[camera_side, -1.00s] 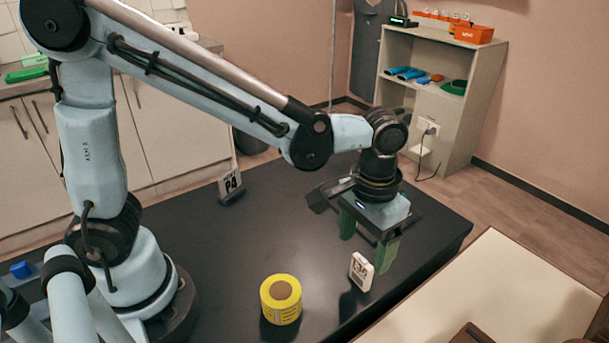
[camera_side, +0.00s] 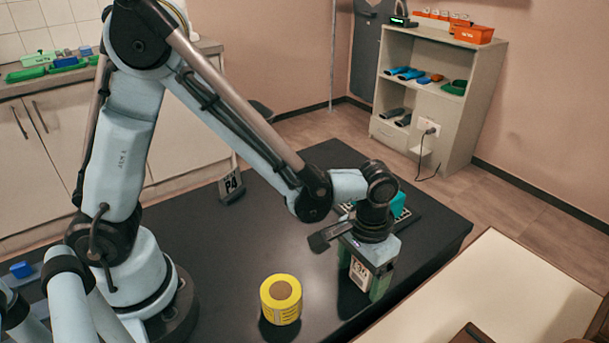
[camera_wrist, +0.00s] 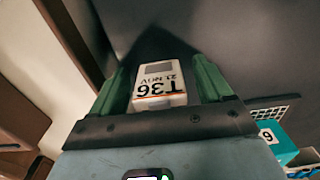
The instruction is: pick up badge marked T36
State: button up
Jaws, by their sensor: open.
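The white badge marked T36 (camera_wrist: 160,84) stands between the two green fingers of my gripper (camera_wrist: 160,90) in the wrist view, with a gap on each side. Its printing appears upside down there. In the side view the badge (camera_side: 359,273) stands upright on the black table, partly hidden by my gripper (camera_side: 362,275). The gripper is open, pointing down, with its fingers lowered around the badge.
A yellow tape roll (camera_side: 281,299) stands left of the badge. A teal box (camera_side: 398,205) sits behind my gripper by a dark grid tray. A pale table (camera_side: 490,290) is at the right.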

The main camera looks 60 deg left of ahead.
jog(key=c, duration=1.1)
jog(key=shift+r, duration=0.1)
